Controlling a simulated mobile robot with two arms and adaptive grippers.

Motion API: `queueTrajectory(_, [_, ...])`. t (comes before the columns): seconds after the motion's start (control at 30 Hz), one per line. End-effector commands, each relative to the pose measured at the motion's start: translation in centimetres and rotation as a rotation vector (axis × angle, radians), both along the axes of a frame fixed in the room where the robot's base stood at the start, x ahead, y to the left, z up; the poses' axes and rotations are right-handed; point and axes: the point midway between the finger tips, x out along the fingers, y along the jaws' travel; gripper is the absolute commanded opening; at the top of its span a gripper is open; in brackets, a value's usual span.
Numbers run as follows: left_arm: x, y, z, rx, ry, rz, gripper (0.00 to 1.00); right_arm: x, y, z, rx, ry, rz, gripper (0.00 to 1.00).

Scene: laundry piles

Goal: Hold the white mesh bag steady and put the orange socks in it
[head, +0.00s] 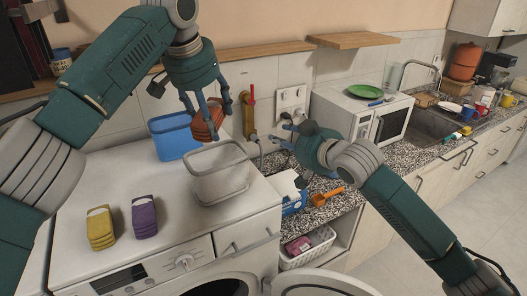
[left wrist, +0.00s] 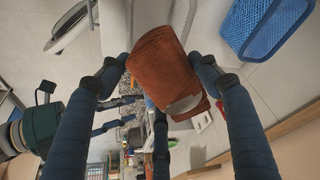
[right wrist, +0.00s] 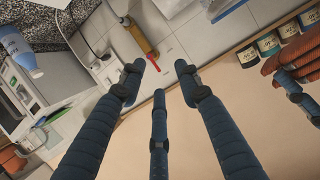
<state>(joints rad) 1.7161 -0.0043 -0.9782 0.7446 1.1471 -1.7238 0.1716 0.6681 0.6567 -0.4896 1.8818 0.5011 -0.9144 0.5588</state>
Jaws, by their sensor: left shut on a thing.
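The white mesh bag (head: 218,178), box-shaped and open at the top, stands on the white machine top. My left gripper (head: 208,110) is shut on the orange socks (head: 207,124), a folded bundle, and holds them in the air above the bag's back edge. The bundle (left wrist: 163,65) sits between the fingers in the left wrist view, and part of it shows at the right edge of the right wrist view (right wrist: 285,62). My right gripper (head: 284,137) is open and empty, right of the bag and apart from it, with fingers spread in the right wrist view (right wrist: 159,70).
A blue basket (head: 172,137) stands behind the bag. Yellow socks (head: 100,228) and purple socks (head: 144,217) lie at the front left of the machine top. A microwave (head: 362,112) stands on the speckled counter.

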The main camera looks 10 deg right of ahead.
Motion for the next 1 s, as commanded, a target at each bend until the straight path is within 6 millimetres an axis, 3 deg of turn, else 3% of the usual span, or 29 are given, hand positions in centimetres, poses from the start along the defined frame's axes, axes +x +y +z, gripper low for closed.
queueTrajectory(0.03, [0.0,0.0,0.0,0.000,0.000,0.000,0.37,-1.3,1.9,0.6,-0.026,0.002,0.035,0.33])
queueTrajectory(0.13, [0.0,0.0,0.0,0.000,0.000,0.000,0.37,-3.6,4.6,0.8,-0.068,0.019,0.086,0.33])
queueTrajectory(0.23, [0.0,0.0,0.0,0.000,0.000,0.000,0.37,-5.2,6.2,0.7,-0.097,0.032,0.117,0.33])
queueTrajectory(0.37, [0.0,0.0,0.0,0.000,0.000,0.000,0.37,-5.9,7.2,0.6,-0.114,0.040,0.134,0.33])
queueTrajectory(0.57, [0.0,0.0,0.0,0.000,0.000,0.000,0.37,-4.0,8.1,-0.4,-0.114,0.041,0.135,0.33])
queueTrajectory(1.0, [0.0,0.0,0.0,0.000,0.000,0.000,0.37,2.7,10.8,-3.3,-0.114,0.040,0.135,0.33])
